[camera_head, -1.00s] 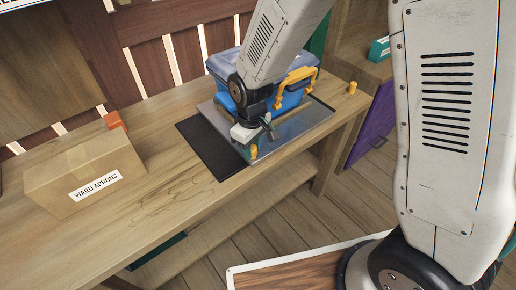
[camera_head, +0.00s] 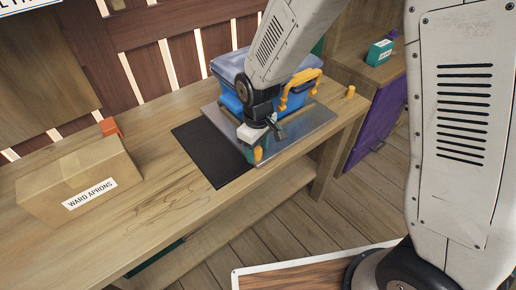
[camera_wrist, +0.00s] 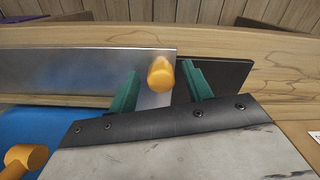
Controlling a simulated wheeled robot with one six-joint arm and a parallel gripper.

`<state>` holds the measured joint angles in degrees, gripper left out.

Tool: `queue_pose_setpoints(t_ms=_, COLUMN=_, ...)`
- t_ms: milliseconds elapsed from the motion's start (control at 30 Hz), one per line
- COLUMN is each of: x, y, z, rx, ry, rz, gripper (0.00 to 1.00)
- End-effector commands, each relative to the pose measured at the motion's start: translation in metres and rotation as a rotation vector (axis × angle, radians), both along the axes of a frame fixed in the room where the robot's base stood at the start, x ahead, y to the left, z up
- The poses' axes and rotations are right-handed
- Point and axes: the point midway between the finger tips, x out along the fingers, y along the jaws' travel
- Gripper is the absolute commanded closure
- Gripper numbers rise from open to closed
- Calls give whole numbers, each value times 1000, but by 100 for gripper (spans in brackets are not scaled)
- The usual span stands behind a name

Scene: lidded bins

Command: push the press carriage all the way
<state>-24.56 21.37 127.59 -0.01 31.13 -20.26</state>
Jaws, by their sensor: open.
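The press carriage (camera_head: 310,122) is a flat silver metal plate on the wooden bench, right of a black mat (camera_head: 208,160). An orange knob (camera_head: 257,154) stands at its front left corner; it also shows in the wrist view (camera_wrist: 160,74). A blue lidded bin (camera_head: 228,70) with a yellow handle sits on the plate, partly hidden by my arm. My gripper (camera_head: 268,134) is low over the plate's front left part. In the wrist view its green fingers (camera_wrist: 161,90) are apart, with the knob between them. Whether a finger touches the knob is unclear.
A cardboard box labelled "WARD APRONS" (camera_head: 78,180) stands left on the bench (camera_head: 150,218). An orange peg (camera_head: 350,92) stands on the bench right of the plate. A purple-sided cabinet (camera_head: 378,124) is farther right. The bench between box and mat is clear.

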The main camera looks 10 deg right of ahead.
Motion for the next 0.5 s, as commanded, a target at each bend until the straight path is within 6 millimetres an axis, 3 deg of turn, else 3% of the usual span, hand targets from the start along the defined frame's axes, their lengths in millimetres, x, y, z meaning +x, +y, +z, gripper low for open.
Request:
queue_pose_setpoints(t_ms=300, x=1, y=0, z=52, rx=3, ry=-6, rz=0, gripper=50)
queue_pose_setpoints(t_ms=500, x=1, y=0, z=72, rx=1, ry=-3, rz=0, gripper=50)
